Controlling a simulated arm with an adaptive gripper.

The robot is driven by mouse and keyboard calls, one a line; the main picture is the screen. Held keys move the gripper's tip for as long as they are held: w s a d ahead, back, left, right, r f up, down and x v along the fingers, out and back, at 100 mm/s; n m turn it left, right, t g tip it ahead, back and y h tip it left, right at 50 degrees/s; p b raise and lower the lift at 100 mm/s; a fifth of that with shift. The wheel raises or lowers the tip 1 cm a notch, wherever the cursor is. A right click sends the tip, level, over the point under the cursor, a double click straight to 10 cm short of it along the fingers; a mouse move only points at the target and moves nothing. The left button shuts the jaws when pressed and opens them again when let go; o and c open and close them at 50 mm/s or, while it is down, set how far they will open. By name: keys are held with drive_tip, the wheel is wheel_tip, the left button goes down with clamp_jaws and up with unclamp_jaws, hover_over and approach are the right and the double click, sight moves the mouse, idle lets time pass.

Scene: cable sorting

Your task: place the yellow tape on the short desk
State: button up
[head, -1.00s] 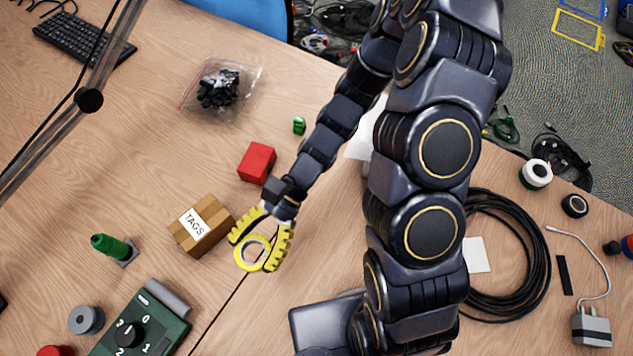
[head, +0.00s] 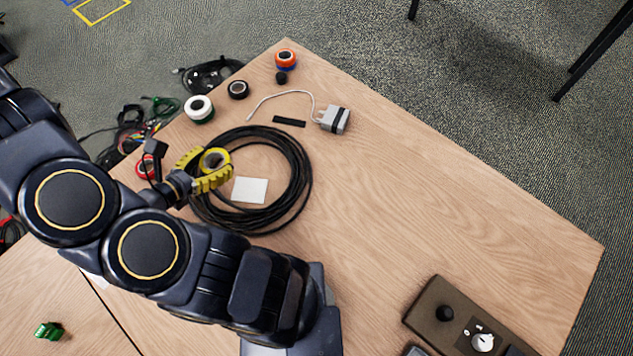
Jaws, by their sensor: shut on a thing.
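In the head view, my gripper (head: 207,172) has yellow ribbed fingers. It is shut on the yellow tape (head: 214,153), a ring with a pale core. The tape appears over the left part of a black cable coil (head: 302,165); its height above the coil cannot be told. The wooden desk (head: 450,200) under the coil has its corner at the top and its right end in view. A seam at the lower left divides it from another wooden desk surface (head: 30,295).
A white-green roll (head: 199,109), a black roll (head: 238,90), an orange-blue roll (head: 286,59) and a charger (head: 334,119) sit near the far edge. A white square (head: 249,190) lies inside the coil. A brown control box (head: 460,318) stands lower right. The desk's right half is mostly clear.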

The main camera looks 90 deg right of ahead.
drive_tip(key=w+d+f+n+t, duration=0.1)
drive_tip(key=w+d+f, duration=0.1)
drive_tip(key=d, duration=0.3)
drive_tip(key=w+d+f+n+t+h, duration=0.1)
drive_tip(key=w+d+f, duration=0.2)
drive_tip(key=w+d, duration=0.1)
drive_tip(key=w+d+f+n+t, duration=0.1)
drive_tip(key=w+d+f, duration=0.2)
drive_tip(key=w+d, duration=0.2)
drive_tip(key=shift+w+d+f+h, duration=0.15)
drive_tip(key=shift+d+f+h, duration=0.1)
drive_tip(key=shift+d+h, duration=0.15)
drive_tip(key=shift+w+d+f, duration=0.1)
drive_tip(key=shift+d+f, duration=0.15)
drive_tip(key=shift+f, duration=1.65)
drive_tip(key=o, duration=1.1)
drive_tip(key=shift+f, duration=0.1)
